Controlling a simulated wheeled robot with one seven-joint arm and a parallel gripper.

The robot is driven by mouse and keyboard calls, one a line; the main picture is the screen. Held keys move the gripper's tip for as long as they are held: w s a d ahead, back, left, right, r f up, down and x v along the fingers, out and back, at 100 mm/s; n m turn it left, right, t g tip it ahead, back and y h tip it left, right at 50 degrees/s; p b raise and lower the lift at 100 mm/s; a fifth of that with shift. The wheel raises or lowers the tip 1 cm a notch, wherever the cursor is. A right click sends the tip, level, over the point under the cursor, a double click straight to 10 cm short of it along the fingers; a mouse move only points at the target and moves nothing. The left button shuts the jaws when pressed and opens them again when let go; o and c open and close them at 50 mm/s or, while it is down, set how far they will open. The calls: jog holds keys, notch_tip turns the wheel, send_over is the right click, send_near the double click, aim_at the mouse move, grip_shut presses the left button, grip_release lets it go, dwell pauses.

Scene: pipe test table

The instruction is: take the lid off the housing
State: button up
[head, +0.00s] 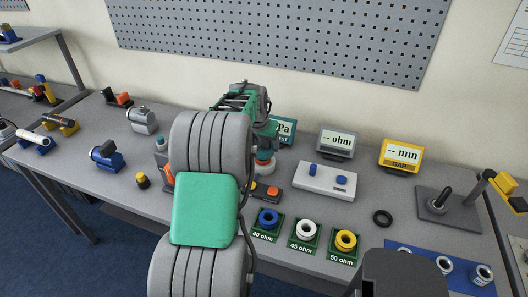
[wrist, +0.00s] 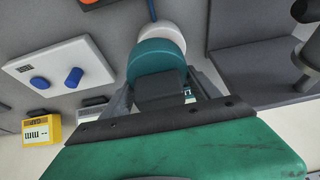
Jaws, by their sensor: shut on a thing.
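My gripper (head: 265,143) is over the back middle of the table, partly behind my arm in the head view. In the wrist view, my gripper (wrist: 165,85) is shut on a teal round lid (wrist: 155,52), with a finger on either side. A white round part (wrist: 165,38), apparently of the housing, shows just beyond the lid. In the head view a pale and reddish round piece (head: 265,168) shows below the jaws. I cannot tell whether the lid touches the white part or is apart from it. The rest of the housing is hidden.
A white box with blue knobs (head: 325,181) stands right of the gripper, with ohm (head: 338,140) and mm (head: 400,155) displays behind. Coloured rings (head: 305,230) sit in front. A black ring (head: 382,217) and a grey stand (head: 438,200) are farther right.

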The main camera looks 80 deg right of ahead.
aim_at(264, 140)
jog(key=a+r, duration=0.2)
jog(key=r, duration=0.1)
jog(key=shift+s+a+r+b, duration=0.1)
jog(key=shift+s+a+b, duration=0.15)
jog(key=shift+s+b, duration=0.1)
jog(key=s+a+r, duration=0.2)
jog(key=a+r, duration=0.6)
jog(key=shift+s+a, duration=0.2)
jog(key=shift+a, duration=0.1)
jog(key=shift+w, duration=0.1)
